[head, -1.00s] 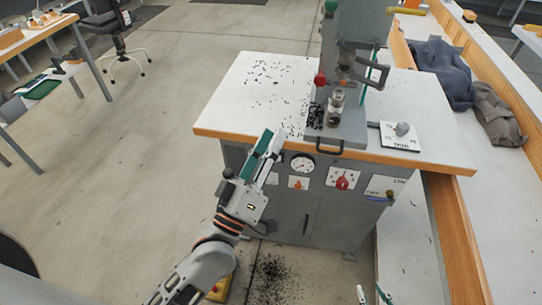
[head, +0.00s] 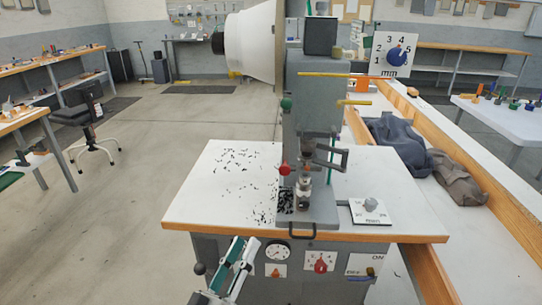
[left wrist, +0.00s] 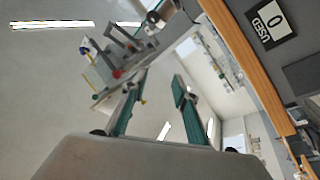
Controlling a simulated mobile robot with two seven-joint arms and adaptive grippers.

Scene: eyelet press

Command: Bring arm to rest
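My left gripper (head: 243,262) is at the bottom of the head view, in front of the table's front edge. Its two green-and-grey fingers point up, with a gap between them and nothing held. In the left wrist view the fingers (left wrist: 158,80) stand well apart and the space between them is empty. My right gripper is in neither view now. The grey eyelet press (head: 316,100) stands upright on the white table (head: 235,195), apart from my left gripper.
Black bits lie scattered on the table's left half. A gauge (head: 277,251) and a red knob (head: 321,266) sit on the cabinet front, right of my left gripper. Dark cloths (head: 400,140) lie on the bench at right.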

